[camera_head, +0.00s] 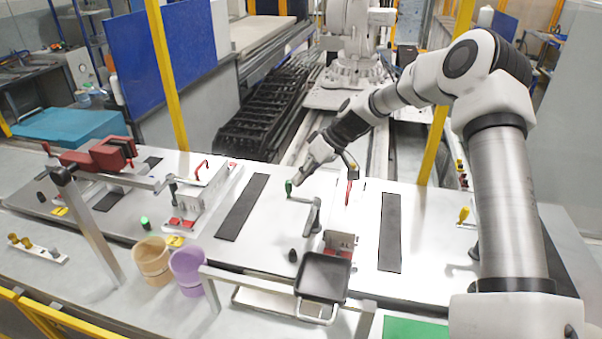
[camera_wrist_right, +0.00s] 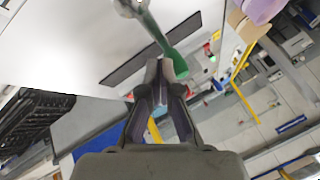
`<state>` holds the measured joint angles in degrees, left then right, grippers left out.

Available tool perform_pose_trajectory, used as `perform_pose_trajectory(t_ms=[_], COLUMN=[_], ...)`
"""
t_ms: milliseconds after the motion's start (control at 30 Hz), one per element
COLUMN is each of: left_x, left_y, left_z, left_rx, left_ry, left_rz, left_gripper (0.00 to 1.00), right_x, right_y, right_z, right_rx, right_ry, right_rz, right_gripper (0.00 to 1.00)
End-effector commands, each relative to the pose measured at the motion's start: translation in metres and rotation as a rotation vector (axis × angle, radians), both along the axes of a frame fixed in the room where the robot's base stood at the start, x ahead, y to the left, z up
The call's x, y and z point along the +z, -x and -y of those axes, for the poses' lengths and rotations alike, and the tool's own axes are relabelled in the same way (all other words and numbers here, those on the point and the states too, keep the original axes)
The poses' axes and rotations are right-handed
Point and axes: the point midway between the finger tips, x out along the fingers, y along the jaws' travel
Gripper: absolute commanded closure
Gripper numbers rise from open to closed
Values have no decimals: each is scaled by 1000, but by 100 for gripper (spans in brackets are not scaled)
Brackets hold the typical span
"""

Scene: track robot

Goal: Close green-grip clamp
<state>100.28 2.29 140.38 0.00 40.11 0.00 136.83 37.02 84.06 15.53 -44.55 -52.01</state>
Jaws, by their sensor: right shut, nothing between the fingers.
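The green-grip clamp shows its green grip (camera_head: 289,187) near the middle of the white table, at the end of a grey lever arm that runs to a bracket on its right. In the right wrist view the green grip (camera_wrist_right: 172,49) hangs from a grey metal part at the top and reaches down beside the fingertips. My right gripper (camera_head: 299,178) is shut and empty, its tips close by the grip; whether they touch I cannot tell. It also fills the lower middle of the wrist view (camera_wrist_right: 159,72). My left gripper is not in view.
A red-grip lever (camera_head: 349,192) stands just right of the green one. A black tray (camera_head: 323,275) stands in front. A tan cup (camera_head: 152,262) and a purple cup (camera_head: 188,270) are at front left. A red clamp device (camera_head: 100,155) is at far left. Dark strips lie on the table.

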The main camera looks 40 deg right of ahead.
Motion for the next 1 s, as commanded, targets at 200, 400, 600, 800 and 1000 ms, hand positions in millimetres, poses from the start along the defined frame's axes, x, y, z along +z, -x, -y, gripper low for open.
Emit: perform_pose_trajectory(t_ms=[200,400,600,800,1000], left_x=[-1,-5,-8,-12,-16], left_y=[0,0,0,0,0], left_z=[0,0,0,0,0], left_rx=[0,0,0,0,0], left_ry=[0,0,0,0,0], left_rz=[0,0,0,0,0], left_gripper=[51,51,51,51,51], right_x=[-1,-2,-1,-2,-2], right_y=[0,0,0,1,1], right_z=[0,0,-2,-3,-5], right_rx=[0,23,55,82,114], right_ry=[0,1,0,0,0], right_rz=[0,1,0,0,-1], right_gripper=[100,100,100,100,100])
